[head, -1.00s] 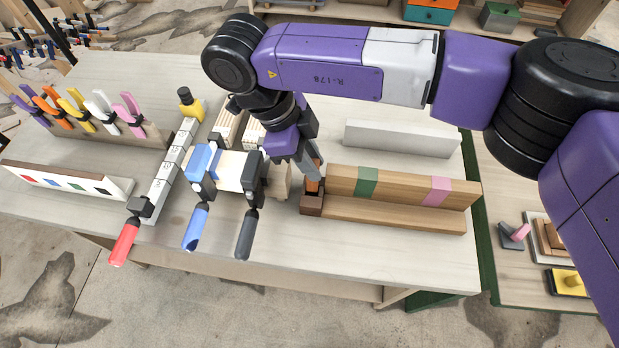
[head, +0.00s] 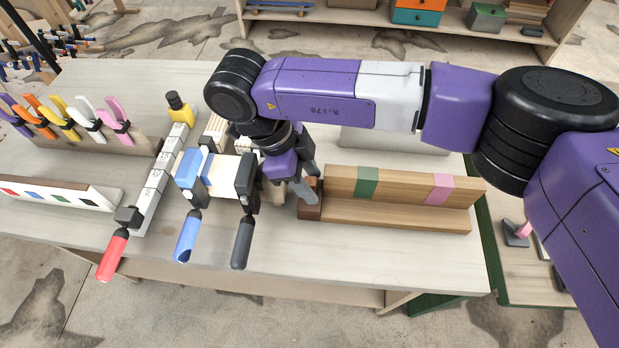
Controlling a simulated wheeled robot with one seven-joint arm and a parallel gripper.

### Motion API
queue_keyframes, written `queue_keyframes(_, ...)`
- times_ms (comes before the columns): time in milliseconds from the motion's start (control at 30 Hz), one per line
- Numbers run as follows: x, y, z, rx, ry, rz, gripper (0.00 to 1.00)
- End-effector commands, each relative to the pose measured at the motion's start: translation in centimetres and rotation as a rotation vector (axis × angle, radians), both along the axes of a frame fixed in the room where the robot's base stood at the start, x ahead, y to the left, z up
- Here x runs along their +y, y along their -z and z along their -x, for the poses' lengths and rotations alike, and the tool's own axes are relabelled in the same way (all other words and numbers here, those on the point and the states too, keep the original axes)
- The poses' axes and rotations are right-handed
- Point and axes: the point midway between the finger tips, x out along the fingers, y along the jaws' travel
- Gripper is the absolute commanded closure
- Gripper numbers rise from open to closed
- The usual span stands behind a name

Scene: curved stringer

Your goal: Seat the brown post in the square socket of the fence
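The fence (head: 400,213) is a long wooden L-shaped piece with a green and a pink band, lying right of centre on the workbench. A dark brown block (head: 309,212) with the socket is at its left end. My gripper (head: 307,188) points down at this block, its fingers at the block's top. A brown piece (head: 318,186), seemingly the post, shows just right of the near finger, at the fence's left end. Most of it is hidden, so I cannot tell how deep it sits or whether the fingers touch it.
Clamps with blue (head: 188,237), black (head: 242,243) and red (head: 112,256) handles stick out over the front edge, left of my gripper. A pale block (head: 395,140) lies behind the fence, partly under my arm. Coloured clamps (head: 65,118) stand in a rack at the left.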

Motion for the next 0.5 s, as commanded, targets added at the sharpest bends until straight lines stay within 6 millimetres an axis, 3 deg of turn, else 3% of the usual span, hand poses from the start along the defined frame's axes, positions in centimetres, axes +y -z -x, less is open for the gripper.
queue_keyframes(267,0.0,-0.1,0.0,0.0,0.0,0.0,0.57)
queue_keyframes(500,0.9,-2.2,-0.1,-0.004,-0.002,-0.001,0.57)
